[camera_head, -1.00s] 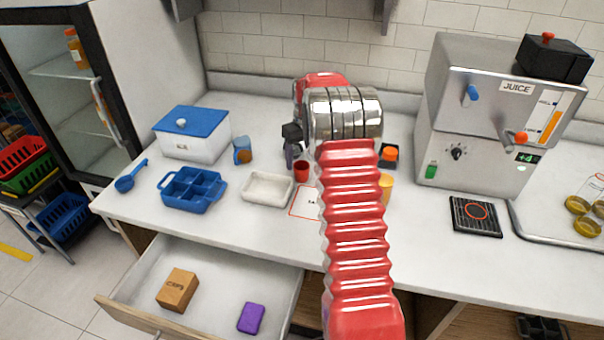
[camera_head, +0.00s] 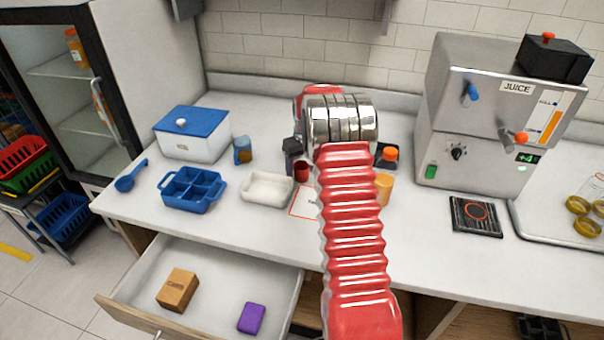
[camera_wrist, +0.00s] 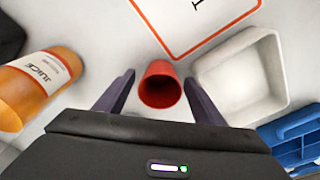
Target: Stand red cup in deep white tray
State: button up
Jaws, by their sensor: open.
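The red cup (camera_wrist: 160,86) stands on the counter in the wrist view, its dark opening showing between the two fingers of my gripper (camera_wrist: 160,88). My gripper is open, one finger on each side of the cup, with a gap on both sides. In the head view the cup (camera_head: 302,171) is partly hidden beside my arm and gripper (camera_head: 292,154). The deep white tray (camera_head: 267,189) lies just left of the cup in the head view. In the wrist view the tray (camera_wrist: 205,76) is right of the cup, close to the right finger, and looks empty.
A red-bordered card (camera_head: 304,202) lies beside the tray. An orange juice bottle (camera_wrist: 38,84) lies left in the wrist view. A blue divided tray (camera_head: 191,190) and a blue-patterned cup (camera_head: 242,150) are left of the white tray. An open drawer (camera_head: 215,285) is below.

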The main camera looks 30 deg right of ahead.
jog(key=shift+c, duration=0.5)
jog(key=c, duration=1.1)
jog(key=shift+o, duration=0.2)
jog(key=shift+r, duration=0.1)
notch_tip(320, 180, up, 10)
